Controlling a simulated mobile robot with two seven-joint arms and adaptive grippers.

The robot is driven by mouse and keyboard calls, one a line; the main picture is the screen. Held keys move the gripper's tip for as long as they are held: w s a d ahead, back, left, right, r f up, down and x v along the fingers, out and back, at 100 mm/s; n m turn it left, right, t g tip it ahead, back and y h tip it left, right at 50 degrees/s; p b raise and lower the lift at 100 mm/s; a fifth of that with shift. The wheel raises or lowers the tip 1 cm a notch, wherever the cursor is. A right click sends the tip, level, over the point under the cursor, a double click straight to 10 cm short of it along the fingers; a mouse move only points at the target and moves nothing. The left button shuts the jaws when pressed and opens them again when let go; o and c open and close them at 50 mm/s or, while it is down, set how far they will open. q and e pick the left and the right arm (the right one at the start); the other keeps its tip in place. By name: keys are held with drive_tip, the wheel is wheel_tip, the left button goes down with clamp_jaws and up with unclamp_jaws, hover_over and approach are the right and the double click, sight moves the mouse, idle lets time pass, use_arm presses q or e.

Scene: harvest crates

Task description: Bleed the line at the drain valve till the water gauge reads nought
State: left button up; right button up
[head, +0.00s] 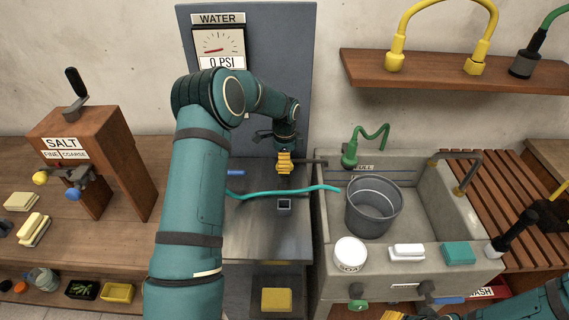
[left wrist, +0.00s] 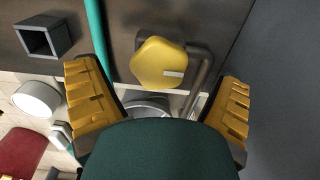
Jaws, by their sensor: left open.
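The water gauge (head: 218,42) on the grey back panel reads 0 PSI, with its red needle pointing left. My left gripper (head: 284,162) is low in front of that panel, beside a dark pipe (head: 312,162). In the left wrist view, a yellow knob (left wrist: 158,62) on a bent grey pipe (left wrist: 201,75) lies ahead between the parted fingers of my left gripper (left wrist: 160,105). It looks like the drain valve's handle; no label on it is readable. The fingers appear clear of it. My right gripper (head: 394,315) is cut off at the bottom edge.
A teal hose (head: 262,191) crosses the metal bench to the sink (head: 413,190), near a small square grey cup (head: 284,207). A grey bucket (head: 357,213) stands in the sink. A white tub (head: 350,254) and blocks line its front ledge. A wooden salt mill (head: 117,143) stands left.

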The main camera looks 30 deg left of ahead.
use_arm(q)
wheel_tip(320, 180, up, 6)
idle(0.4)
drive_tip(key=shift+s, duration=0.1)
